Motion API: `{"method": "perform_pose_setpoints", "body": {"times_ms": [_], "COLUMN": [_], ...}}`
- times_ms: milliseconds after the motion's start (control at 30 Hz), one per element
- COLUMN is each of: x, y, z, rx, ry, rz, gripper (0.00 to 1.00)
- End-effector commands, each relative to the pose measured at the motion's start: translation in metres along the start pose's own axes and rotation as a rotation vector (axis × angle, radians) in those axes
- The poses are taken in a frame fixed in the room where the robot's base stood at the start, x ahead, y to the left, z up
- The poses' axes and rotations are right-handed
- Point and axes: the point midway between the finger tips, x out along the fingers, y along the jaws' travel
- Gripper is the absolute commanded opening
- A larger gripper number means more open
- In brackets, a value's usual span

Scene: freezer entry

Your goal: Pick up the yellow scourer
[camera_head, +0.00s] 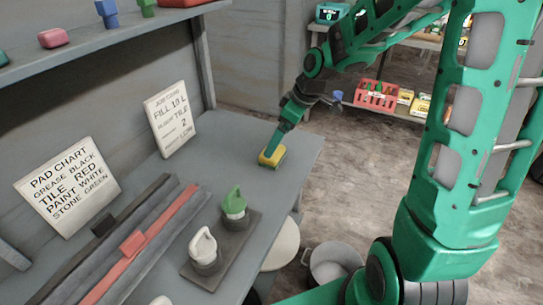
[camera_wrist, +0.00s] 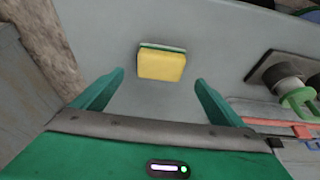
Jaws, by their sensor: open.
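The yellow scourer (camera_head: 272,157) lies on the grey bench near its far right end in the head view. It is a small yellow block with a green layer along one side. In the wrist view the scourer (camera_wrist: 161,65) lies ahead of the fingertips, roughly centred between them, with bare bench around it. My gripper (camera_wrist: 158,78) is open and empty, its two green fingers apart. In the head view my gripper (camera_head: 284,137) reaches down close to the scourer and partly covers its far side. I cannot tell if it touches.
On the grey bench (camera_head: 215,140) stand a green-handled tool (camera_head: 234,203) and a white-handled one (camera_head: 204,247) on a dark mat. A rail with a red pad (camera_head: 133,243) runs along the bench. Two signs (camera_head: 171,119) lean at the wall. Bare bench surrounds the scourer.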

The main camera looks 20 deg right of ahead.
Motion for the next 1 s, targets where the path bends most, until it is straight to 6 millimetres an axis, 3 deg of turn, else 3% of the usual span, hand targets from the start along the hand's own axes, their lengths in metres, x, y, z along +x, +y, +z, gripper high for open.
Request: {"method": "perform_pose_setpoints", "body": {"times_ms": [267, 600, 900, 1000], "x": [0.02, 0.06, 0.063, 0.063], "y": [0.0, 0.0, 0.001, 0.001], "z": [0.003, 0.007, 0.007, 0.007], "rx": [0.002, 0.001, 0.001, 0.001], "ry": [-0.002, -0.001, -0.001, -0.001], "rz": [-0.001, -0.001, 0.001, 0.001], "gripper": [0.92, 0.92, 0.92, 0.68]}}
